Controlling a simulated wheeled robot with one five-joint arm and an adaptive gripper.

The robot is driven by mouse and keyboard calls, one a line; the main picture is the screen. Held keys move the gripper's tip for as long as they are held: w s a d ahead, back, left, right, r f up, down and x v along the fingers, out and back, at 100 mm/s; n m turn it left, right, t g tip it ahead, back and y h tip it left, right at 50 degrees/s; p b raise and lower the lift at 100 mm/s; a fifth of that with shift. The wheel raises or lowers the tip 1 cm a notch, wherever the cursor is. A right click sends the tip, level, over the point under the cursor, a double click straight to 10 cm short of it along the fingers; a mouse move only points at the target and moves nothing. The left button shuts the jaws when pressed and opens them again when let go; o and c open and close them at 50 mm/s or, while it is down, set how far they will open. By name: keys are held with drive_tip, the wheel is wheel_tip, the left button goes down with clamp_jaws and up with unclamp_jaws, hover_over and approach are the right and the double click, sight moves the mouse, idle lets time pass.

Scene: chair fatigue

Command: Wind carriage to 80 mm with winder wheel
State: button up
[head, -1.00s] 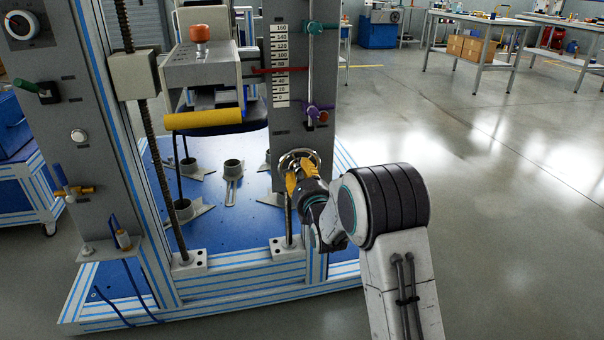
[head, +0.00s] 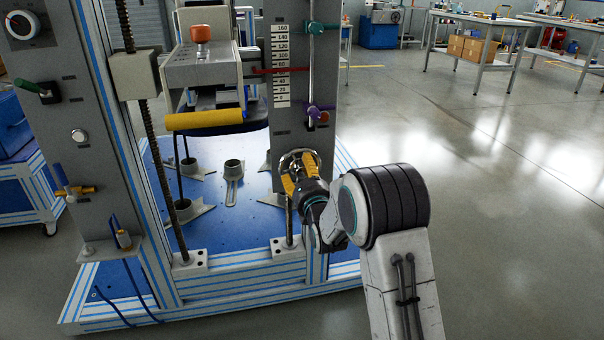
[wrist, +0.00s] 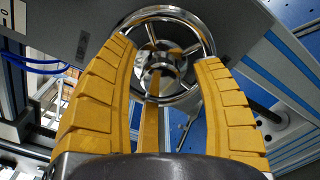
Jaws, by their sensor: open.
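The winder wheel (head: 299,157) is a shiny chrome handwheel low on the grey right-hand post. It also fills the upper middle of the wrist view (wrist: 160,14), with its hub and spokes visible. My gripper (head: 297,174) is open at the wheel, its yellow ribbed fingers (wrist: 167,55) spread at the wheel's rim, with another finger below the hub. Whether they touch the rim is unclear. The carriage (head: 203,68) is a grey block between the posts. Its red pointer (head: 275,71) crosses the white scale (head: 282,88) near mid-height, around 60; the small numbers are hard to read.
A purple clamp lever (head: 318,111) and a teal knob (head: 316,27) sit above the wheel on the post. A yellow bar (head: 204,121) fronts the carriage. The blue base plate (head: 230,205) carries several grey feet.

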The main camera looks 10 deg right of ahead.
drive_tip(key=shift+s, duration=0.1)
drive_tip(key=s, duration=1.2)
idle(0.4)
drive_tip(key=s+r+m+g+p, duration=0.3)
drive_tip(key=s+r+m+p, duration=0.25)
drive_tip(key=r+p, duration=0.5)
drive_tip(key=s+r+m+g+p, duration=0.4)
drive_tip(key=r+m+p, duration=0.3)
drive_tip(key=r+p, duration=0.3)
drive_tip(key=s+r+m+g+p, duration=0.3)
drive_tip(key=s+r+m+p, duration=0.4)
drive_tip(key=s+r+p, duration=0.2)
drive_tip(key=s+r+m+g+p, duration=0.4)
drive_tip(key=s+r+m+p, duration=0.3)
drive_tip(key=s+p, duration=0.5)
wheel_tip(320, 180, up, 2)
drive_tip(key=shift+s+r+g+p, duration=0.1)
drive_tip(key=shift+s+g+p, duration=0.25)
drive_tip(key=shift+s, duration=0.75)
